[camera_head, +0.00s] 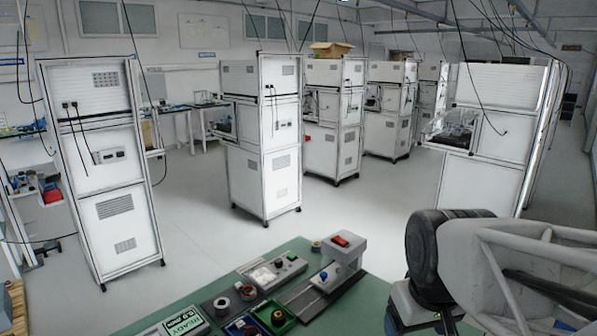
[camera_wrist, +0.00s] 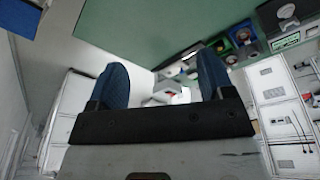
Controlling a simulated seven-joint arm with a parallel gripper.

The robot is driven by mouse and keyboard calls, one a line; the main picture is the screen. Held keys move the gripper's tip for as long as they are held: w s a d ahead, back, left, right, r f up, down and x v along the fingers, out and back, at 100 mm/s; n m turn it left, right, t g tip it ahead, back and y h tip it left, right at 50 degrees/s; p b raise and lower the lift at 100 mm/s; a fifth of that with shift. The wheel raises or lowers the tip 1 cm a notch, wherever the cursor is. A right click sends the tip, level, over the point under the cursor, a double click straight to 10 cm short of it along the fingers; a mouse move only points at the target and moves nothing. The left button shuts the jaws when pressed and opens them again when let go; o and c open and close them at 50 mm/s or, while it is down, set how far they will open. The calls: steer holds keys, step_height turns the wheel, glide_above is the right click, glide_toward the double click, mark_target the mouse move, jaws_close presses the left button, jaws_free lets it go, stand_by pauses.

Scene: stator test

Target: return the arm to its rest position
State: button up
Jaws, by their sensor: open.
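My gripper (camera_wrist: 161,78) shows in the wrist view with its two blue fingers spread apart and nothing between them. It is clear of the green bench top (camera_wrist: 160,30), which fills the upper part of that view. In the head view my arm is at the lower right, beside the right end of the green bench (camera_head: 372,296).
The bench carries a grey tester with a red switch (camera_head: 341,241), a white box with buttons (camera_head: 274,270), a green tray (camera_head: 272,317), a blue tray (camera_head: 243,327) and a display reading READY (camera_head: 184,323). White cabinets (camera_head: 262,140) stand beyond open floor.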

steer(key=shift+s+d+f+m, duration=0.1)
steer(key=shift+s+f+m, duration=0.2)
steer(key=shift+s, duration=0.35)
steer(key=shift+s+a+f+m, duration=0.1)
steer(key=shift+s+f+m, duration=0.2)
steer(key=shift+s, duration=0.35)
steer(key=shift+s+d+f+m, duration=0.15)
steer(key=shift+s+m, duration=0.25)
steer(key=shift+s, duration=0.25)
